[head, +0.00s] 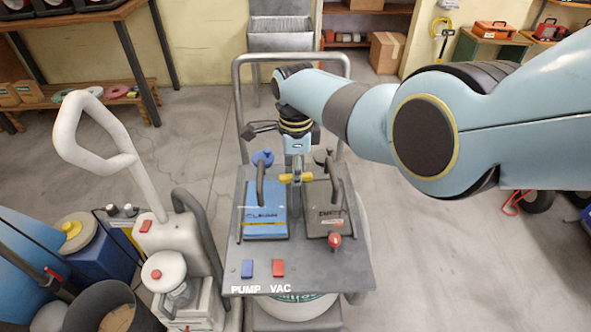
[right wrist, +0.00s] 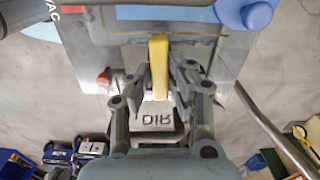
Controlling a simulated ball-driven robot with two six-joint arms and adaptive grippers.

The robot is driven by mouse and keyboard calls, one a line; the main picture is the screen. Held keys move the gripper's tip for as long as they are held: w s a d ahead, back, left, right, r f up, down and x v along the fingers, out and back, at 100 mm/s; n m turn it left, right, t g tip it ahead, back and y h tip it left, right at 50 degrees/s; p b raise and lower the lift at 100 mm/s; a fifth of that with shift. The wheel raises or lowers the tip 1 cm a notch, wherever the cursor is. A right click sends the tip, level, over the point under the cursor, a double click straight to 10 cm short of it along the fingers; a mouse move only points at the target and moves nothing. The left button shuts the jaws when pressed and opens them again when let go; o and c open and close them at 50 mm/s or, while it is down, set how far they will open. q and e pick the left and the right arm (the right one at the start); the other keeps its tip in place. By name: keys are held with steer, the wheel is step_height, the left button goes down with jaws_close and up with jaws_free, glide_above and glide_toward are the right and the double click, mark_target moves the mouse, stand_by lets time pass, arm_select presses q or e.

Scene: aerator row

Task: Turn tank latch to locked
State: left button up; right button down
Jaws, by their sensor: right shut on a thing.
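The yellow latch (head: 296,178) sits between the blue tank lid (head: 265,222) and the dark tank lid (head: 326,222) on a grey cart. In the head view it lies crosswise, left to right. My right gripper (head: 296,172) reaches down from above and is shut on the latch. In the right wrist view the yellow latch (right wrist: 158,68) stands between the two fingers of the gripper (right wrist: 161,80). The fingers hide part of it. Any lock marking is too small to read. My left gripper is not in view.
Black handles rise on both sides of the latch. A red knob (head: 334,241) and blue and red switches marked PUMP and VAC are on the cart's near side. A beige upright cleaner (head: 181,240) stands to the left.

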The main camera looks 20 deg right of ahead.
steer(key=shift+m, duration=0.5)
steer(key=c, duration=1.2)
jaws_free()
steer(key=shift+c, duration=0.2)
step_height(320, 180, up, 12)
